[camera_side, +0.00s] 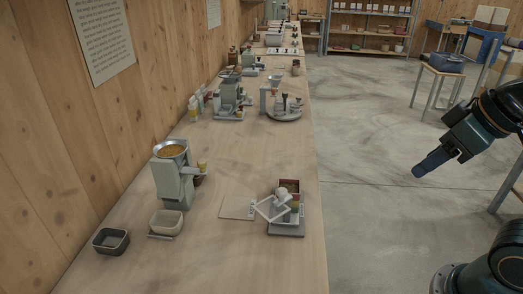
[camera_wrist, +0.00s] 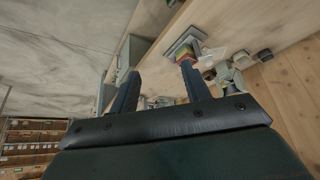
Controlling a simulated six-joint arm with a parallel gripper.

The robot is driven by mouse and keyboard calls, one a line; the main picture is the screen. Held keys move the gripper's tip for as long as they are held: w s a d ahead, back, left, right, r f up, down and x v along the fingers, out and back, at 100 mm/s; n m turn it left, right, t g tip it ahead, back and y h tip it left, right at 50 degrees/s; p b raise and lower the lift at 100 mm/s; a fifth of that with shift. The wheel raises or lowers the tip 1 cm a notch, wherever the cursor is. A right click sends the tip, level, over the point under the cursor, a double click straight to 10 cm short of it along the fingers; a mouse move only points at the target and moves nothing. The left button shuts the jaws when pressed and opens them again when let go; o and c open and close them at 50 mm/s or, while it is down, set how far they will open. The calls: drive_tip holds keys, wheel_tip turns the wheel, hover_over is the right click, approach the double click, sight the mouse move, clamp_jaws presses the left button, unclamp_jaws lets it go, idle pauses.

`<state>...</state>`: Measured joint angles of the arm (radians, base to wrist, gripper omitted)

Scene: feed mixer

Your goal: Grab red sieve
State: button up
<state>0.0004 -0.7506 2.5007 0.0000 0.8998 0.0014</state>
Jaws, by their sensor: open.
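A small square red-rimmed piece (camera_side: 289,184), which looks like the red sieve, is at the back of a stack on a grey base (camera_side: 286,230) near the bench's right edge. A white square frame (camera_side: 272,209) leans tilted at the front left of the stack, and a pale round piece lies by it. In the wrist view the stack (camera_wrist: 188,58) shows small red, yellow and green layers, partly hidden behind a finger. My gripper (camera_side: 420,171) is open and empty, off the bench to the right, well apart from the stack. The wrist view shows its two fingers spread (camera_wrist: 160,67).
A grey mill (camera_side: 172,183) with a grain-filled funnel stands left of the stack, with a pale bin (camera_side: 166,222) and a dark tray (camera_side: 111,241) before it. More devices stand farther back. Free floor lies right of the bench (camera_side: 240,262).

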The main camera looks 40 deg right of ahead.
idle(0.3)
drive_tip(key=o, duration=0.7)
drive_tip(key=shift+w, duration=0.1)
drive_tip(key=w+a+r+n+g, duration=0.2)
drive_tip(key=w+a+n+g, duration=0.1)
drive_tip(key=w+n, duration=1.15)
drive_tip(key=w+a+f+n+g, duration=0.1)
drive_tip(key=w+f+n, duration=0.1)
drive_tip(key=w+n, duration=0.1)
drive_tip(key=w+a+f+n, duration=0.1)
drive_tip(key=w+f+n, duration=0.1)
drive_tip(key=w+n, duration=0.2)
drive_tip(key=w+a+f+n+g, duration=0.1)
drive_tip(key=w+a+f+n, duration=0.1)
drive_tip(key=w+n, duration=0.2)
drive_tip(key=shift+w+f+n+g, duration=0.2)
drive_tip(key=shift+n+g, duration=0.1)
drive_tip(key=shift+n, duration=0.45)
